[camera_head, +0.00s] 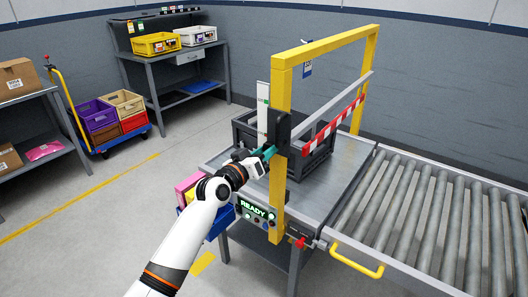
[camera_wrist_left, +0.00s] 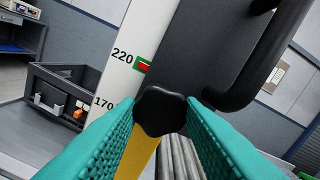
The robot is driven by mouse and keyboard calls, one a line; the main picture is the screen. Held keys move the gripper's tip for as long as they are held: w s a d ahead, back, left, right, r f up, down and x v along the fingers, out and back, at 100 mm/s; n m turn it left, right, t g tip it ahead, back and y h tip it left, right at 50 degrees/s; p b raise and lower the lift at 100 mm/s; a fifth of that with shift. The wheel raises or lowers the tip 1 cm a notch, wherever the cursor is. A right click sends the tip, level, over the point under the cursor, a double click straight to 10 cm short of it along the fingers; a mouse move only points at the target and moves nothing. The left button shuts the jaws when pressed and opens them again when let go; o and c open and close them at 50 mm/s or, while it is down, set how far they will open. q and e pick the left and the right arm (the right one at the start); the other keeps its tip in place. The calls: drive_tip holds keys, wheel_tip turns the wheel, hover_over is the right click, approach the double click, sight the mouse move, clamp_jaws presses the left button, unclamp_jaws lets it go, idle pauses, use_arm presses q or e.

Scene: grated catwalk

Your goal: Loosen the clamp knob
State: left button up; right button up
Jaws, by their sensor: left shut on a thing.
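The clamp knob (camera_wrist_left: 160,111) is black and lobed, on a dark clamp block (camera_wrist_left: 205,50) that sits on the yellow post (camera_head: 281,190). In the wrist view the teal fingers of my left gripper (camera_wrist_left: 162,128) stand on both sides of the knob and are shut on it. In the head view the left gripper (camera_head: 268,153) reaches the block from the left, and the knob is hidden by the fingers. A white scale (camera_wrist_left: 100,45) with marks 220 and 170 and a red-green marker (camera_wrist_left: 142,64) stands beside the block. My right gripper is not in view.
A dark crate (camera_head: 243,133) stands on the metal table behind the post. A red-white striped bar (camera_head: 335,121) runs back from the block under the yellow frame. A panel reading READY (camera_head: 253,210) is below. Roller conveyor (camera_head: 430,210) lies to the right.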

use_arm(q)
drive_tip(key=n+p, duration=0.4)
drive_tip(key=n, duration=0.8)
drive_tip(key=shift+n, duration=0.4)
idle(0.3)
drive_tip(key=o, duration=1)
drive_tip(key=b+v, duration=0.1)
drive_tip(key=v, duration=1.1)
